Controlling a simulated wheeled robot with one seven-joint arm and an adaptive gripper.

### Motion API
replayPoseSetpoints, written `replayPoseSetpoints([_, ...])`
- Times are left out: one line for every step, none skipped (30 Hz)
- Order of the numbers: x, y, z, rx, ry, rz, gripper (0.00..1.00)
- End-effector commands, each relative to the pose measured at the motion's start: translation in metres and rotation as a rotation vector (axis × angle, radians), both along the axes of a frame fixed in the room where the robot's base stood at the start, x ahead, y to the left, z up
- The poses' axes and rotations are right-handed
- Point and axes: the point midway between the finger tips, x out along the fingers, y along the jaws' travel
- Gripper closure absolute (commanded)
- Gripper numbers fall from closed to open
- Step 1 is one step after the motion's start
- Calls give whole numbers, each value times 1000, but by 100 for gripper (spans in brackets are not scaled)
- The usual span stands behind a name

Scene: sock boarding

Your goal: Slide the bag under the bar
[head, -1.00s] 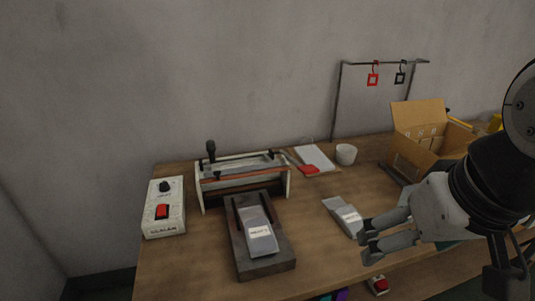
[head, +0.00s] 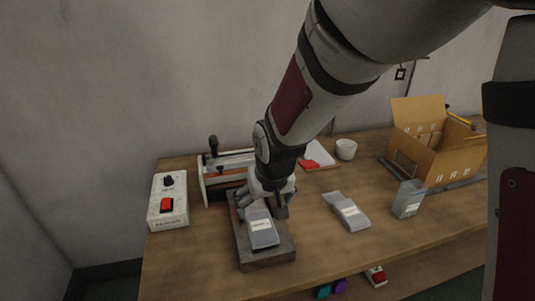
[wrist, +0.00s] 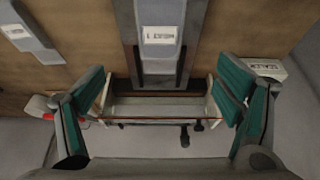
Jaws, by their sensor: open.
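The grey bag (head: 263,234) with a white label lies flat on a dark block (head: 268,259) in front of the sealer. It also shows at the top of the wrist view (wrist: 160,37). The sealer's bar (head: 230,162) runs across the white frame behind the block; in the wrist view the orange-brown bar (wrist: 155,122) spans between the frame's sides. My gripper (head: 264,207) is low over the far end of the bag, with its fingers spread. In the wrist view my gripper (wrist: 160,85) has teal pads wide apart and nothing between them. My arm hides part of the sealer.
A control box (head: 168,203) with a red button stands left of the sealer. A second bag (head: 346,211) lies right of the block, and a third (head: 409,199) stands farther right. A cardboard box (head: 436,150) and a white cup (head: 346,149) are at the back right.

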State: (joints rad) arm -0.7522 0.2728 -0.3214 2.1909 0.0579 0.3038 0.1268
Motion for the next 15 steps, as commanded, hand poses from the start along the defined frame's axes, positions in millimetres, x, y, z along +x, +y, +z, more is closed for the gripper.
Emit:
replayPoseSetpoints([0, 1, -1, -1, 0, 1, 15])
replayPoseSetpoints([0, 1, -1, -1, 0, 1, 15])
replayPoseSetpoints([0, 0, -1, -1, 0, 0, 15])
replayPoseSetpoints([0, 0, 0, -1, 0, 0, 15])
replayPoseSetpoints([0, 0, 0, 0, 0, 0, 15])
replayPoseSetpoints([0, 0, 0, 0, 0, 0, 15])
replayPoseSetpoints([0, 0, 0, 0, 0, 0, 15])
replayPoseSetpoints([0, 0, 0, 0, 0, 0, 15])
replayPoseSetpoints([0, 0, -1, 0, 0, 0, 15])
replayPoseSetpoints([1, 0, -1, 0, 0, 0, 15])
replayPoseSetpoints([1, 0, -2, -1, 1, 0, 15])
replayPoseSetpoints([2, 0, -5, -1, 2, 0, 15])
replayPoseSetpoints([2, 0, -7, -2, 2, 1, 15])
replayPoseSetpoints([4, 1, -9, -2, 3, 1, 15])
replayPoseSetpoints([5, 1, -14, -1, 2, 0, 15])
